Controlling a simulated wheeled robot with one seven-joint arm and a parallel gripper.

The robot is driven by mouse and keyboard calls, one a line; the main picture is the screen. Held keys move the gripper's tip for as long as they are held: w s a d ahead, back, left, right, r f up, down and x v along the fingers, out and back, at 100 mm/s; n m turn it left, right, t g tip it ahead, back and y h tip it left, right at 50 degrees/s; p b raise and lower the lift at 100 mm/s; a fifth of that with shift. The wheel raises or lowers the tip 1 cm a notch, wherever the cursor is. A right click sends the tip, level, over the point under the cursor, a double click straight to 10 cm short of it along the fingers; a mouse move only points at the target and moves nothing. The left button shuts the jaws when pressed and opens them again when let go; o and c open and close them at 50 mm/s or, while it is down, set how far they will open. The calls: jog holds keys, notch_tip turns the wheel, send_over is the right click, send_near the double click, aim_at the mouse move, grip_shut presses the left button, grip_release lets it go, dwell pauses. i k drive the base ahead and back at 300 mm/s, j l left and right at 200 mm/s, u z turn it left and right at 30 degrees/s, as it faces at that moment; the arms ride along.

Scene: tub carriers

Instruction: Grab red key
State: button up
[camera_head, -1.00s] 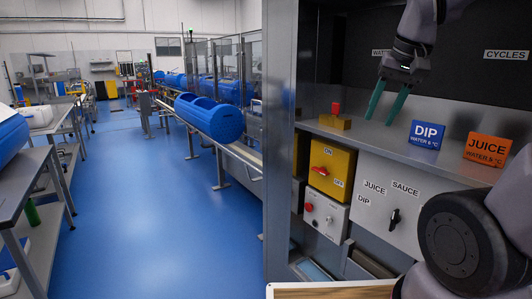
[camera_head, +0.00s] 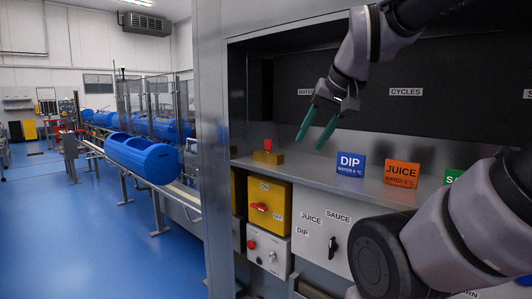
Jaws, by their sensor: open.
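The red key (camera_head: 267,145) stands upright in a brass-coloured block (camera_head: 268,157) at the left end of the grey shelf. My gripper (camera_head: 312,143) is open, with two green fingers pointing down and to the left. It hangs above the shelf, to the right of the red key and apart from it. Nothing is between the fingers.
Blue DIP (camera_head: 350,165), orange JUICE (camera_head: 401,174) and green (camera_head: 453,177) signs stand along the shelf to the right. Below are a yellow switch box (camera_head: 269,206) and a selector panel (camera_head: 322,236). A metal cabinet wall (camera_head: 211,150) bounds the left side.

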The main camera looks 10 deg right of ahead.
aim_at(268, 143)
jog(key=i+j+z, duration=0.25)
jog(key=j+z, duration=0.2)
jog(key=j, duration=0.25)
jog(key=j+z, duration=0.25)
jog(key=j, duration=0.15)
jog(key=i, duration=0.05)
